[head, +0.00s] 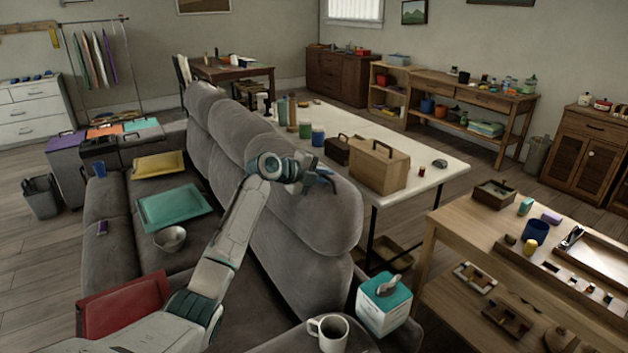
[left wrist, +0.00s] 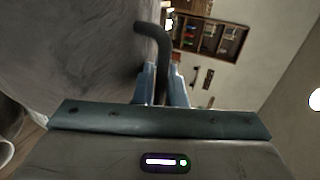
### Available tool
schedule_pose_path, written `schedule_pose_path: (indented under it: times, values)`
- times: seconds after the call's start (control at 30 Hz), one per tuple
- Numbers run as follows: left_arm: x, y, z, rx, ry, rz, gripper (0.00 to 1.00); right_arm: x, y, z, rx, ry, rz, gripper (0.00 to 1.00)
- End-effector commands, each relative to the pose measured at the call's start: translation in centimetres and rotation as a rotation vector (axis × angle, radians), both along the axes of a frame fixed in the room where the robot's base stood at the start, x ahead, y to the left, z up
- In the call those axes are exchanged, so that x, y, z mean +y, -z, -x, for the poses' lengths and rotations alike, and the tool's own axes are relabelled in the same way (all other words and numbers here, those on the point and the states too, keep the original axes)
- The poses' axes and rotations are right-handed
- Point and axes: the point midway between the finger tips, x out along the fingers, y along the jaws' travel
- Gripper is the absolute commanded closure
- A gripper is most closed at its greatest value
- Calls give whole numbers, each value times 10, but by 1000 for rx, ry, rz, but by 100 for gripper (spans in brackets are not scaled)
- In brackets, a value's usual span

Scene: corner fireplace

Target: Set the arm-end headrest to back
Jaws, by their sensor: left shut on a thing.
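The grey arm-end headrest (head: 305,215) is the nearest of the padded headrests along the sofa's backrest, close to the sofa arm with the mug. It stands upright, roughly in line with the others. My left gripper (head: 326,181) is at its upper part, partly hidden by my wrist. In the left wrist view my left gripper (left wrist: 163,75) is shut on a dark curved handle (left wrist: 152,30) beside the grey headrest fabric (left wrist: 70,45). The handle's lower end is hidden between the fingers. My right gripper is not in view.
A white mug (head: 328,333) and a teal tissue box (head: 384,305) are on the near sofa arm. A white table (head: 430,170) with a cardboard box (head: 378,168) stands behind the sofa. A teal tray (head: 172,208) and a metal bowl (head: 170,239) rest on the seat.

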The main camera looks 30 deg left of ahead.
Motion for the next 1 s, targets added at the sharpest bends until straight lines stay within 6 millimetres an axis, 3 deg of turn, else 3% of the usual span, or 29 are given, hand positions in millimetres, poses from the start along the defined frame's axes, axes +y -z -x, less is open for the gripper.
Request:
schedule_pose_path:
  times: [0.1, 0.33, 0.73, 0.77, 0.8, 1.0]
  values:
    - [-13, -1, -20, 66, 0, -34, 100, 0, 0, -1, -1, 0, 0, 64]
    - [-26, 6, -43, 166, 0, -94, 100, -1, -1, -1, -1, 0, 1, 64]
    - [-29, 7, -48, 184, 0, -108, 100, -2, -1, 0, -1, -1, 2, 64]
    - [-29, 6, -48, 184, 0, -108, 87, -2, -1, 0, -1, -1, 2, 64]
    - [-29, 6, -48, 183, 0, -107, 84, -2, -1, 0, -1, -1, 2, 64]
    - [-29, 7, -47, 184, 0, -108, 84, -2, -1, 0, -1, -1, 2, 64]
